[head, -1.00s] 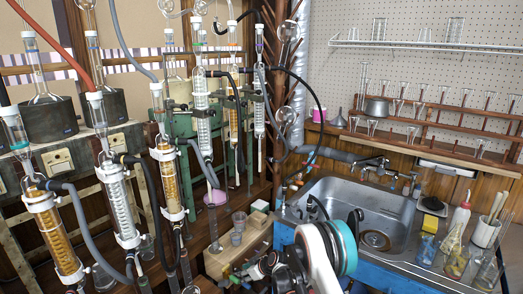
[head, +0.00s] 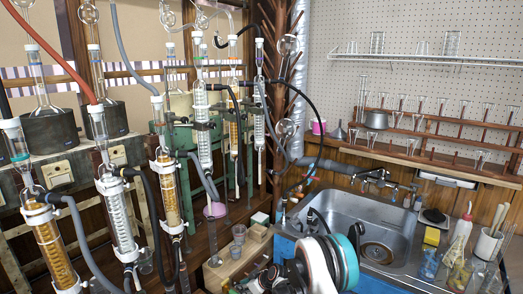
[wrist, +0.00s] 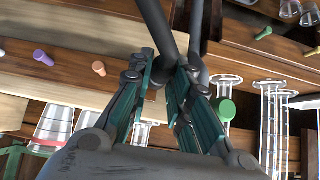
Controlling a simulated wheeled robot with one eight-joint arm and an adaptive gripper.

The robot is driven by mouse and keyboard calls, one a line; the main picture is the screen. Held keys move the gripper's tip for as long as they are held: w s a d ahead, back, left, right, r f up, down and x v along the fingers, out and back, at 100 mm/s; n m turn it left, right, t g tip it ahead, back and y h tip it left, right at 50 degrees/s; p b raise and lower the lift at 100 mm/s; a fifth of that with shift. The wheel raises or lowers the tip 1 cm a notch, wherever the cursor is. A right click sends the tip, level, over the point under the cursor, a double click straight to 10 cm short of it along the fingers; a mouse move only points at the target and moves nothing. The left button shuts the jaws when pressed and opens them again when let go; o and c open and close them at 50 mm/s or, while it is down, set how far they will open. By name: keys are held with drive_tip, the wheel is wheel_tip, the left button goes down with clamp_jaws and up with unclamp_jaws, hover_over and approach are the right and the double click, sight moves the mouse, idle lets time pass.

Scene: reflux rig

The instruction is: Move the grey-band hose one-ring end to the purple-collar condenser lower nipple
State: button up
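The condenser with the purple-looking collar (head: 259,102) is upright at the back, left of the ribbed metal pipe. Its lower nipple is too small to make out. My gripper (wrist: 162,76) shows in the wrist view with both fingers angled inward. A dark grey hose (wrist: 156,28) runs from the top edge down to the fingertips. A second grey hose (wrist: 196,42) passes just right of it. No grey band or ring marks are readable, so I cannot tell which is the grey-band hose. The grip on the hose is unclear.
More condensers with hoses stand at left, including an amber one (head: 55,247). A wooden step block (head: 228,272) with small beakers lies below them. The sink (head: 345,222) is at right. In the wrist view, purple (wrist: 43,58) and green (wrist: 227,109) stoppers sit on wood near glassware.

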drive_tip(key=shift+s+d, duration=0.1)
drive_tip(key=shift+d, duration=0.05)
clamp_jaws()
drive_tip(key=shift+s+d, duration=0.85)
drive_tip(key=shift+d, duration=0.25)
drive_tip(key=shift+s+d, duration=0.85)
drive_tip(key=shift+d, duration=0.2)
